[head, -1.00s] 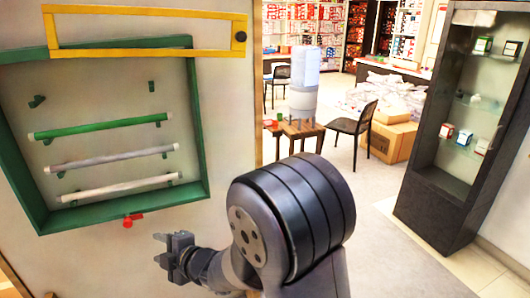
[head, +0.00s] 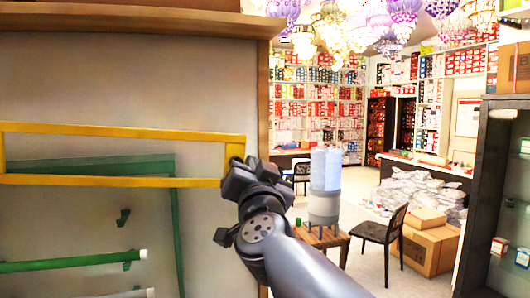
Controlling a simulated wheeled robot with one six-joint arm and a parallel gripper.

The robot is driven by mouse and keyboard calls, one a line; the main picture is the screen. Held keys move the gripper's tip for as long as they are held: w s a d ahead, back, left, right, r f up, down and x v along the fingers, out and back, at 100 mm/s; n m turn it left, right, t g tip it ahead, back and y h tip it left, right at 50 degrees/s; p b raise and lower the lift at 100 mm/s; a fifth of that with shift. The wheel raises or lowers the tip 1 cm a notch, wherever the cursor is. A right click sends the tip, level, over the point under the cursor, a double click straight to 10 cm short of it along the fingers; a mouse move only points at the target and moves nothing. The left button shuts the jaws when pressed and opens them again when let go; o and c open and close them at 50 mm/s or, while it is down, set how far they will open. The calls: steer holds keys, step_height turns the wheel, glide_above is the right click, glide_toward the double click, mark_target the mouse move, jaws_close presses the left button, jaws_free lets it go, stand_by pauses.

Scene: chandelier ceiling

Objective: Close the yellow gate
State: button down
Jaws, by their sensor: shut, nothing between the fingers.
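The yellow gate (head: 110,182) is a flat rectangular frame on the left in the head view, lying across the top of the green frame (head: 90,160) on the pale panel. The dark round knob at that end is hidden behind my gripper.
A wooden ledge (head: 140,25) is above the panel. To the right stand a side table (head: 325,240) with a water jug, a chair (head: 382,240), boxes (head: 430,250) and a glass cabinet (head: 500,200).

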steer(key=r, duration=0.1)
steer(key=p, duration=0.2)
glide_toward(241, 148)
steer(key=w+d+r, duration=0.1)
steer(key=w+r, duration=0.4)
steer(key=f, duration=0.1)
steer(key=b, duration=0.1)
steer(key=a+f, duration=0.1)
steer(key=shift+s+a+f+m, duration=0.1)
steer(key=shift+s+f+m, duration=0.2)
steer(key=shift+a+f, duration=0.2)
steer(key=shift+f, duration=0.15)
steer(key=shift+f+b, duration=0.15)
steer(key=shift+b, duration=0.15)
